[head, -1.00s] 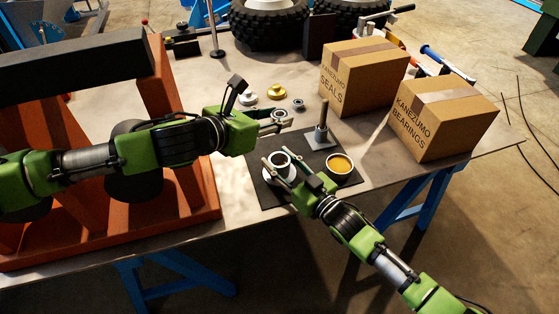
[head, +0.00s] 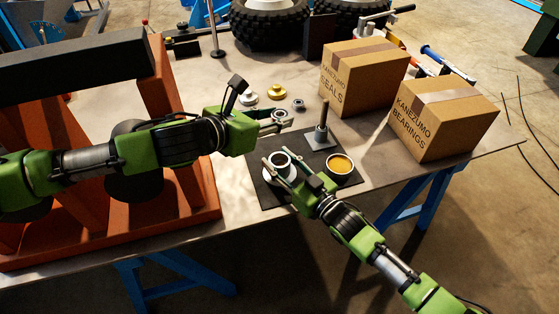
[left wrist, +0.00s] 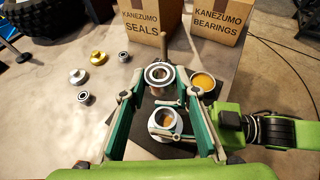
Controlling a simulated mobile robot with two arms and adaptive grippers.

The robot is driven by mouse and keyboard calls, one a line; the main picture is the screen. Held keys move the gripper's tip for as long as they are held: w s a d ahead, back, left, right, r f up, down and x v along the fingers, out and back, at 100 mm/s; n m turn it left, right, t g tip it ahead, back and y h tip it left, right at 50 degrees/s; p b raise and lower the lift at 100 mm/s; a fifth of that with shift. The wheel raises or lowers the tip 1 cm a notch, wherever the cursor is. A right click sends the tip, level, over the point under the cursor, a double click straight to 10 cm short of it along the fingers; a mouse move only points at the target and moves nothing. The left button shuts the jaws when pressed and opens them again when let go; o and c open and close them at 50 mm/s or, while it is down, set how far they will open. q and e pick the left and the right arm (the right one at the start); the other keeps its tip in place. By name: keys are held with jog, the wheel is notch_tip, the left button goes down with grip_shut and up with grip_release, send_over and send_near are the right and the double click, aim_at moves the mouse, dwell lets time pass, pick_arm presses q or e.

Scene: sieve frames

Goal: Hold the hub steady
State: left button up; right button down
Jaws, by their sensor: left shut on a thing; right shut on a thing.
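The hub (head: 281,160), a pale metal ring-shaped part with an open bore, stands on the dark mat (head: 262,197). It also shows in the left wrist view (left wrist: 165,131). My right gripper (head: 279,170) is shut on the hub, a finger on each side. My left gripper (head: 276,120) is shut on a round steel bearing (left wrist: 159,77), held above the mat on the far side of the hub. The bearing is small and partly hidden by the fingers in the head view.
A cup of amber grease (head: 340,164) and an upright post on a square base (head: 320,138) share the mat. A gold part (head: 276,91), a silver part (head: 247,99) and another bearing (head: 298,104) lie behind. Two cardboard boxes, seals (head: 362,75) and bearings (head: 443,118), stand right.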

dwell(0.3)
pick_arm(q)
send_over(275, 159)
jog(key=s, duration=0.3)
jog(key=shift+s+f, duration=0.2)
jog(key=shift+f, duration=5.6)
jog(key=shift+f, duration=0.75)
jog(key=o, duration=1.3)
jog(key=shift+f, duration=0.1)
jog(key=shift+c, duration=0.2)
jog(key=v, duration=1.2)
